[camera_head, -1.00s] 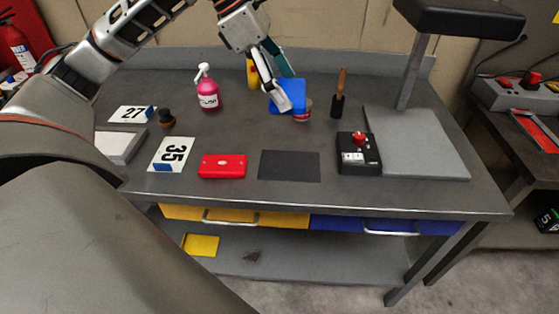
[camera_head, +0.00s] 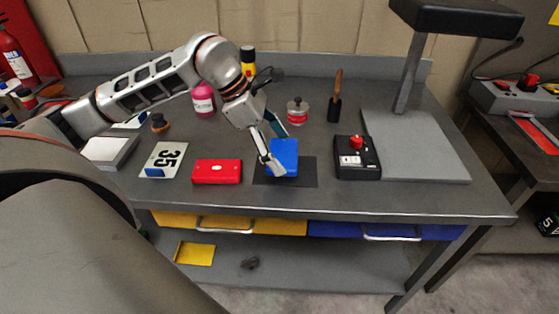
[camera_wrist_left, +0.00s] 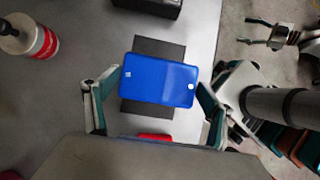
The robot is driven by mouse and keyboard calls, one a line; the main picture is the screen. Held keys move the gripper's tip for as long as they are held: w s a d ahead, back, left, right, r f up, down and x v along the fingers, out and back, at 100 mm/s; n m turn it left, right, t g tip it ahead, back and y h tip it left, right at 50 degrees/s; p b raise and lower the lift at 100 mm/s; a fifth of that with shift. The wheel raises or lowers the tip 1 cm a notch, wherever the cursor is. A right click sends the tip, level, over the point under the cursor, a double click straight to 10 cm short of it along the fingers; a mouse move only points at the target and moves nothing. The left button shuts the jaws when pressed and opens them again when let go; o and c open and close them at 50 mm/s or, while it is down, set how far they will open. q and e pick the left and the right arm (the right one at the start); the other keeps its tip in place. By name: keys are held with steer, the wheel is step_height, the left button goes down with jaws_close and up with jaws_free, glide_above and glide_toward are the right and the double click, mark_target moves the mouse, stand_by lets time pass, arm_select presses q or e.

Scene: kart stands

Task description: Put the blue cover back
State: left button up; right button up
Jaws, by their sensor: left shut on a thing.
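The blue cover (camera_head: 286,155) is a flat blue rectangle held by my left gripper (camera_head: 271,160) over the dark mat (camera_head: 306,172) on the grey workbench. In the left wrist view the blue cover (camera_wrist_left: 160,80) lies crosswise between the two fingers of the left gripper (camera_wrist_left: 158,92), with the dark mat (camera_wrist_left: 160,47) behind it. I cannot tell whether the cover touches the mat. A red cover (camera_head: 217,171) lies on the bench just left of the mat.
A black box with a red button (camera_head: 357,157) stands right of the mat. The bench's front strip is clear.

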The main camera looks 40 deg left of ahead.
mark_target(273, 152)
arm_select(q)
step_height(273, 152, down, 3)
steer(key=shift+f, duration=0.4)
steer(key=shift+f, duration=0.1)
steer(key=o, duration=1.2)
